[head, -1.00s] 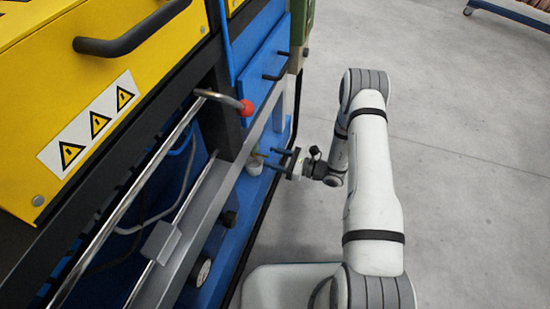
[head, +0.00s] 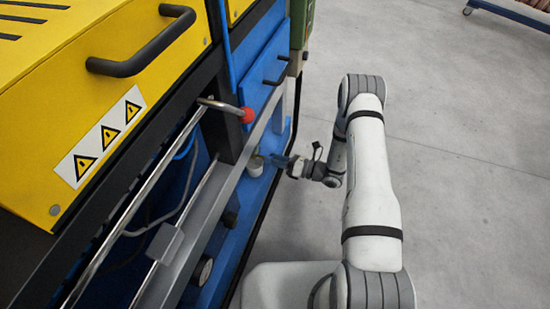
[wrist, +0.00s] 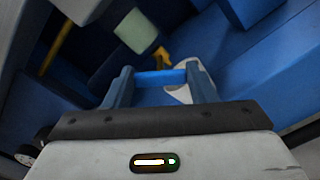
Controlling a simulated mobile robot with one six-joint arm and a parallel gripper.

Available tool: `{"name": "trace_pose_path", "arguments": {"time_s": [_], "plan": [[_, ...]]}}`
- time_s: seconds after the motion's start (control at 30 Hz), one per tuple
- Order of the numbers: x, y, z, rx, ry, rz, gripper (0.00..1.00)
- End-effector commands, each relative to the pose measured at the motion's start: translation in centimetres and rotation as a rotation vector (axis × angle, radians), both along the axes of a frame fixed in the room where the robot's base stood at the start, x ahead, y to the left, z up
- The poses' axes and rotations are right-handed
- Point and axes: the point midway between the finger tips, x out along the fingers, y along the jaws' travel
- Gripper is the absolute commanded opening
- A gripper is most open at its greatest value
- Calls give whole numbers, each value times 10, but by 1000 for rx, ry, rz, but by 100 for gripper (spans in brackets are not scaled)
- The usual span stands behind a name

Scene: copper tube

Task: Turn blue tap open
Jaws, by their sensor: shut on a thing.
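The blue tap handle (wrist: 160,77) shows in the wrist view as a short bright blue bar. My gripper (wrist: 161,82) has one finger at each end of this bar and is shut on it. In the head view my gripper (head: 273,160) reaches left to the low blue ledge of the machine, and the handle is too small there to tell from the fingers. A yellow-orange piece (wrist: 162,57) stands just behind the bar. The valve body is mostly hidden, and I cannot tell how far the tap is turned.
A red-knobbed lever (head: 247,115) and a blue drawer (head: 263,75) are above. Metal rails (head: 150,190) run along the machine's front.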

Motion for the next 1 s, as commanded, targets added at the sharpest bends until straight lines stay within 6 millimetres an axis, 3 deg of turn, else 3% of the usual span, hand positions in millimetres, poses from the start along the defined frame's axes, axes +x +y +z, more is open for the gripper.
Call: {"name": "trace_pose_path", "arguments": {"time_s": [0.6,1.0], "plan": [[1,1,-1,196,542,4,28],[1,1,-3,283,784,4,28]]}}
